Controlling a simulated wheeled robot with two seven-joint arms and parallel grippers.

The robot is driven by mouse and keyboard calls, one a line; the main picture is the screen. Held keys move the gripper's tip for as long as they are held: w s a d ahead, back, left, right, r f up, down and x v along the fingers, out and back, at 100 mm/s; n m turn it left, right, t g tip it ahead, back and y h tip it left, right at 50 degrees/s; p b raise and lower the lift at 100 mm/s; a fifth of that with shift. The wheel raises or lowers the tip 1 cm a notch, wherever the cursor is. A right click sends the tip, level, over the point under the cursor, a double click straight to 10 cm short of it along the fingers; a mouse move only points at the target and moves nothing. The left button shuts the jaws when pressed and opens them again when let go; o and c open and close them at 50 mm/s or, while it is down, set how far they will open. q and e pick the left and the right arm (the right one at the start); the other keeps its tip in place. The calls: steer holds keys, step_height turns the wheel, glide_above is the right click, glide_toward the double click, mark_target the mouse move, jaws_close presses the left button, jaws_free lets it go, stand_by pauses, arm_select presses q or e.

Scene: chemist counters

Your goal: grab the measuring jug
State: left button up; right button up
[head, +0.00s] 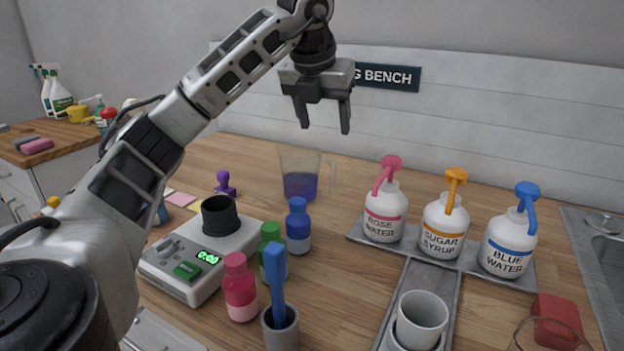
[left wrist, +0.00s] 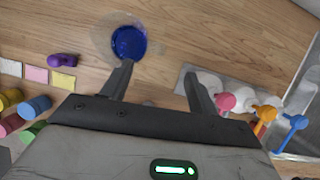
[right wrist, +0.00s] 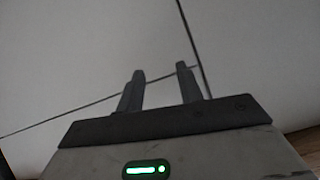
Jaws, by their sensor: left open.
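The measuring jug (head: 299,172) is clear with blue-purple liquid in its lower part. It stands upright on the wooden counter, left of the bottle tray, its faint handle towards the right. My left gripper (head: 324,122) is open and empty, pointing down above the jug and slightly to its right. In the left wrist view the jug (left wrist: 128,44) shows from above, beyond the left fingertip and off to the left of the gap between the fingers (left wrist: 159,72). My right gripper (right wrist: 161,70) shows only in the right wrist view, open and empty, before pale panels.
A blue bottle (head: 298,228) stands in front of the jug, near green and pink bottles and a scale (head: 190,277). A grey tray (head: 432,275) with three pump bottles is on the right. A purple stamp (head: 225,184) stands left. Counter right of the jug is clear.

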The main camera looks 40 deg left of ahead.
mark_target(326, 158)
arm_select(q)
steer(key=x, duration=0.6)
steer(key=shift+f, duration=0.45)
steer(key=shift+s+a+x, duration=0.1)
steer(key=shift+x, duration=1.25)
steer(key=shift+s+a+x, duration=0.15)
steer(key=shift+x, duration=1.2)
steer(key=c, duration=1.2)
steer(key=shift+c, duration=0.4)
steer(key=shift+r, duration=0.1)
